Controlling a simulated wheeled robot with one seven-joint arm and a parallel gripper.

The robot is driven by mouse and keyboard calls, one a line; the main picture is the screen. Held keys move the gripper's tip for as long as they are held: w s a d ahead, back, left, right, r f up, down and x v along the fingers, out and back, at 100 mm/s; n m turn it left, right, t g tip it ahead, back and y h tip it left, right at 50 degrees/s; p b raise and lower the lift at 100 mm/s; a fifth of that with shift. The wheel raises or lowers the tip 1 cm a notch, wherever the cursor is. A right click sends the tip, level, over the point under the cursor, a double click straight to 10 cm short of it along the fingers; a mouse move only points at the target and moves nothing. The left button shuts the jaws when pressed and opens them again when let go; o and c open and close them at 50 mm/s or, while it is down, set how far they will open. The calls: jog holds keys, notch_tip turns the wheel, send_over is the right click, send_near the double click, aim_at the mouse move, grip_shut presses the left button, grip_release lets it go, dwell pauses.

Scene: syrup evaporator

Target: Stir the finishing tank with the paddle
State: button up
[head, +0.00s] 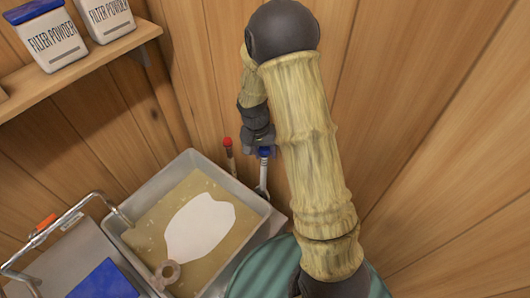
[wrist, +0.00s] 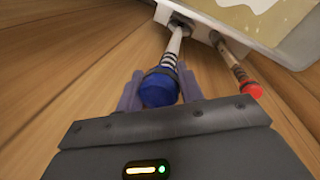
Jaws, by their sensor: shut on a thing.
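The finishing tank (head: 262,205) is a grey metal pan of amber liquid at lower centre-left in the head view, and its corner shows in the wrist view (wrist: 285,45). A smooth white patch (head: 200,228) lies in the liquid; I cannot tell what it is. A tan ring-shaped piece (head: 168,275) is at the near side; I cannot tell whether it belongs to the paddle. My gripper (wrist: 160,85) is shut on a blue-capped pale rod (wrist: 172,48), whose far end meets a dark round fitting by the tank. No paddle is clearly identifiable.
A red-capped rod (wrist: 238,75) stands close beside the blue-capped one at the tank's outer side. A grey pan with a metal rail (head: 68,215) and a blue item (head: 103,281) adjoins the tank. Wooden walls are close behind; filter powder tubs (head: 50,38) sit on a shelf.

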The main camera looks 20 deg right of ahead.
jog(key=shift+r+p, duration=3.4)
jog(key=shift+r, duration=1.7)
